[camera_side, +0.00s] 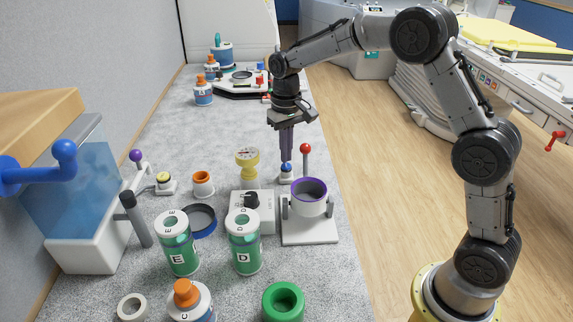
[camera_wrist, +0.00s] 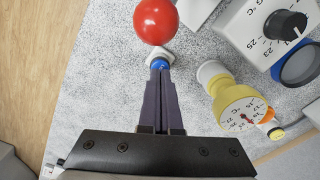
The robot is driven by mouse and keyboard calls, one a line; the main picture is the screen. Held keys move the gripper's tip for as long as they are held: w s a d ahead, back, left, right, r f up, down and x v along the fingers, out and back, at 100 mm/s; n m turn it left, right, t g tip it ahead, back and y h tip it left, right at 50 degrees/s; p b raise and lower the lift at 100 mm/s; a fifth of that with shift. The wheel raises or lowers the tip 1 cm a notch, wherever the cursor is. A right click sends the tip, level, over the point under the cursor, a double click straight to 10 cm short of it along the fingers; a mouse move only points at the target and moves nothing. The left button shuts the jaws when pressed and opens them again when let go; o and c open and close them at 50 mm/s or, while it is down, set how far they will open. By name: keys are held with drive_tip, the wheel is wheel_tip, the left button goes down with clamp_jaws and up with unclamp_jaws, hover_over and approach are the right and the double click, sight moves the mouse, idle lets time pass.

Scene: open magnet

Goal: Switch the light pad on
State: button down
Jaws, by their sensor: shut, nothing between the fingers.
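My gripper (camera_side: 286,160) points straight down with its dark fingers shut and empty. Its tips are right at a small blue button on a white base (camera_side: 287,178). In the wrist view the fingertips (camera_wrist: 160,72) meet the blue cap (camera_wrist: 160,63) of that button. I cannot tell whether they touch it or hover just above it. A yellow button on a white base (camera_side: 164,182) stands further left. No thing in view is clearly marked as the light pad, and no lit surface is evident.
A red ball on a stick (camera_side: 306,149) stands close right of my gripper. A yellow gauge (camera_side: 247,160) is close on its left. The white dial box (camera_side: 254,210) and a purple-rimmed cup on a stand (camera_side: 308,199) are nearer the camera.

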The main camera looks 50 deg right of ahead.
sight(286, 165)
drive_tip(key=shift+f, duration=0.9)
idle(0.3)
drive_tip(key=shift+r, duration=3.6)
drive_tip(key=s+a+r+t, duration=0.2)
drive_tip(key=s+r+t, duration=0.2)
drive_tip(key=s+r, duration=0.95)
drive_tip(key=s+f+n, duration=0.1)
drive_tip(key=s+f, duration=0.3)
drive_tip(key=s, duration=0.4)
drive_tip(key=s+f+n+t, duration=0.1)
drive_tip(key=s+f+n, duration=0.1)
drive_tip(key=s+f, duration=0.3)
drive_tip(key=s, duration=0.4)
drive_tip(key=shift+a+t, duration=0.25)
drive_tip(key=shift+t, duration=0.05)
